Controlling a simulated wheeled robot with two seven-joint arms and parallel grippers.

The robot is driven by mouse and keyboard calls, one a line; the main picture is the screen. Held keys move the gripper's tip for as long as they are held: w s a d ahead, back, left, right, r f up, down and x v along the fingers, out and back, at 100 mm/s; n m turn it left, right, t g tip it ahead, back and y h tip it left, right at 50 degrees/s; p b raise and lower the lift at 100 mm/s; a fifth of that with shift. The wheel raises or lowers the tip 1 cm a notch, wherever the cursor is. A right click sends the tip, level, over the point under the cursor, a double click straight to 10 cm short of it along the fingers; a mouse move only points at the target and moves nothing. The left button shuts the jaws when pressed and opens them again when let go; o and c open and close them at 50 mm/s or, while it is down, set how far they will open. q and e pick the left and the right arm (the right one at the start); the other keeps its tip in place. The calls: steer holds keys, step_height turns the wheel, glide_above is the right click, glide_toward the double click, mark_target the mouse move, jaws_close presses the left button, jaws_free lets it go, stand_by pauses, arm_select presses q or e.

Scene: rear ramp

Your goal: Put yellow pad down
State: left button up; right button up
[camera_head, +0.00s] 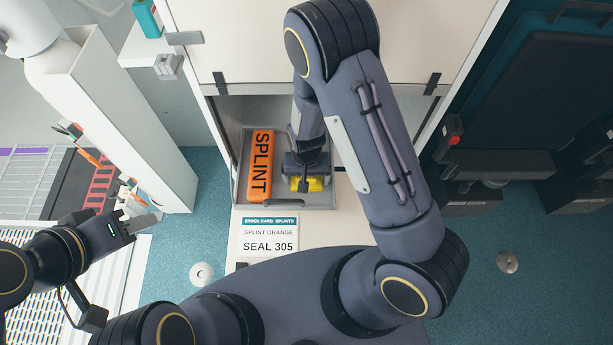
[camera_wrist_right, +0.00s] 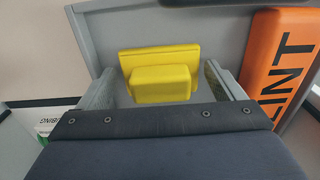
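The yellow pad (camera_head: 315,184) lies in the grey tray (camera_head: 242,185), to the right of the orange splint (camera_head: 261,166). In the right wrist view the pad (camera_wrist_right: 160,85) is a flat yellow piece with a thicker block in front. My right gripper (camera_head: 306,172) points down into the tray over the pad, hiding part of it in the head view. Its two grey fingers (camera_wrist_right: 166,88) stand on either side of the pad, with gaps visible, so it looks open. My left gripper (camera_head: 143,210) is at the left, away from the tray, its fingers apart and empty.
The tray sits in an opening of a pale cabinet, under a raised front panel (camera_head: 340,55). A splint stock card (camera_head: 268,233) lies before it. A white upright panel (camera_head: 120,120) stands left. Dark cases (camera_head: 530,100) stand right.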

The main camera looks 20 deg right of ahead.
steer(key=shift+o, duration=0.7)
steer(key=shift+r, duration=0.35)
step_height(320, 180, up, 22)
steer(key=s+d+y+p, duration=0.2)
steer(key=s+y+p, duration=0.1)
steer(key=p, duration=0.2)
steer(key=s+d+r+n+t, duration=0.1)
steer(key=s+d+r+t, duration=0.4)
steer(key=s+r, duration=0.7)
steer(key=shift+s+d+r+n+t+y, duration=0.15)
steer(key=shift+s+d+n+t+y, duration=0.15)
steer(key=shift+s+d+y, duration=0.25)
